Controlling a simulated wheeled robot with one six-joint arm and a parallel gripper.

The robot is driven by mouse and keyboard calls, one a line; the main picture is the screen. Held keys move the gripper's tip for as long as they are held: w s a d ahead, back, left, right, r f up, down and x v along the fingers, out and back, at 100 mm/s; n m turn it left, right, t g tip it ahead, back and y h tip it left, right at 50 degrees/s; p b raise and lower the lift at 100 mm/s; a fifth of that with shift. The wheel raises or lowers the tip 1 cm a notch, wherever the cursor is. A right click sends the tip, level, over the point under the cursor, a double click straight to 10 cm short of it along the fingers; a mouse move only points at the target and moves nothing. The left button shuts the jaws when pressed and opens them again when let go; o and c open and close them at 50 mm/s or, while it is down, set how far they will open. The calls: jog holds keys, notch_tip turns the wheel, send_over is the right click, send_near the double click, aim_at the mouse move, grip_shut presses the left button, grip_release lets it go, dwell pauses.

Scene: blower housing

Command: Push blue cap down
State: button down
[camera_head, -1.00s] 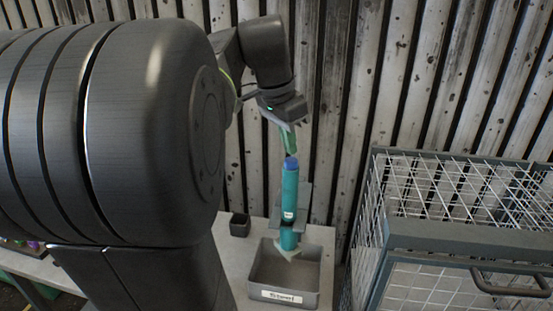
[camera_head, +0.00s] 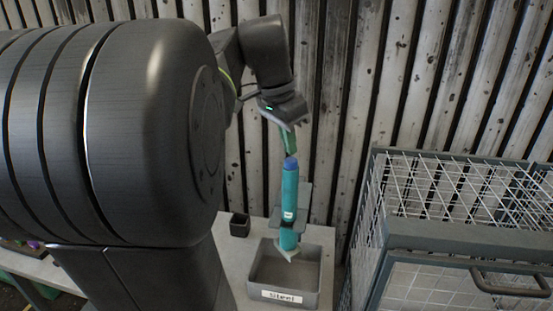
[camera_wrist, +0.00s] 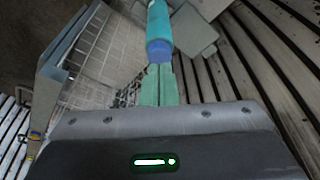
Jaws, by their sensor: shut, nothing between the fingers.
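The blue cap (camera_head: 290,163) sits on top of an upright teal cylinder (camera_head: 289,195), which is held in a grey bracket (camera_head: 305,200) above a tray. My gripper (camera_head: 291,153) has green fingers, shut and empty, at the top of the blue cap. In the wrist view the fingertips (camera_wrist: 159,66) are right at the blue cap (camera_wrist: 160,48), with the teal cylinder (camera_wrist: 158,22) beyond it. I cannot tell for sure whether the tips touch the cap.
A wire cage (camera_head: 440,190) is at the right, and a slatted wall (camera_head: 335,100) is behind.

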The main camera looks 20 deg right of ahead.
aim_at(289, 160)
jog(key=shift+f, duration=0.1)
notch_tip(289, 160, down, 4)
jog(key=b, duration=0.2)
jog(key=shift+b, duration=0.4)
jog(key=shift+r+p, duration=0.45)
jog(key=shift+r, duration=0.15)
notch_tip(289, 160, up, 3)
jog(key=shift+r+p, duration=0.1)
jog(key=shift+p, duration=1)
jog(key=shift+s+a+r, duration=0.45)
jog(key=shift+s, duration=0.25)
jog(key=shift+s+a+r, duration=0.45)
jog(key=shift+s+r, duration=0.05)
jog(key=shift+s, duration=0.25)
jog(key=shift+s+a+r, duration=0.45)
jog(key=shift+s, duration=0.25)
jog(key=shift+w+d+f, duration=0.1)
